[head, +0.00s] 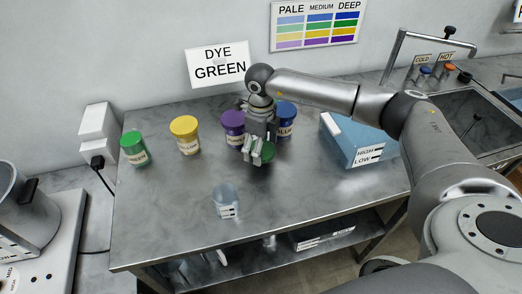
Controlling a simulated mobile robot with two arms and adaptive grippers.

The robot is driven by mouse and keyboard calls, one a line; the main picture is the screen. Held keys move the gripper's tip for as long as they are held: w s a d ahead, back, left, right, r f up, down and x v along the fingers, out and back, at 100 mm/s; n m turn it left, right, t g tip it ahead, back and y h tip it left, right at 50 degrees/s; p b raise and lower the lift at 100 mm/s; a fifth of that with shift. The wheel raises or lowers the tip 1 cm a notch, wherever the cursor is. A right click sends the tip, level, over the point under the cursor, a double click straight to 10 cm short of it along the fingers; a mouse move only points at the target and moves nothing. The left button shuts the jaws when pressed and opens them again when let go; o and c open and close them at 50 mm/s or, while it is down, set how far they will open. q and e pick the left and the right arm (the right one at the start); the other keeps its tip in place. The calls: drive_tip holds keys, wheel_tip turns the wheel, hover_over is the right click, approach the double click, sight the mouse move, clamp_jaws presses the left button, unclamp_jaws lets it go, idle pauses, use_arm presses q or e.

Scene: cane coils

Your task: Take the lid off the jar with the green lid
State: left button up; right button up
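A green jar (136,153) with a pale label stands at the left of the steel table. My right gripper (261,153) points down over the middle of the table, in front of the purple and blue jars. My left gripper is not in view.
A yellow-lidded jar (186,132), a purple-lidded jar (233,122) and a blue-lidded jar (286,112) stand in a row along the back. A clear beaker (226,196) stands near the front. A blue box (352,146) is at the right, before the sink. The front left table is clear.

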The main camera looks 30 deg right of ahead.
drive_tip(key=shift+w+d+f, duration=0.2)
drive_tip(key=shift+w+f, duration=0.05)
drive_tip(key=shift+f, duration=0.15)
wheel_tip(320, 180, down, 2)
drive_tip(key=shift+f+p, duration=0.25)
drive_tip(key=shift+p, duration=0.15)
drive_tip(key=shift+f, duration=0.25)
drive_tip(key=shift+f, duration=0.1)
drive_tip(key=o, duration=0.7)
drive_tip(key=shift+c, duration=0.2)
drive_tip(key=o, duration=0.5)
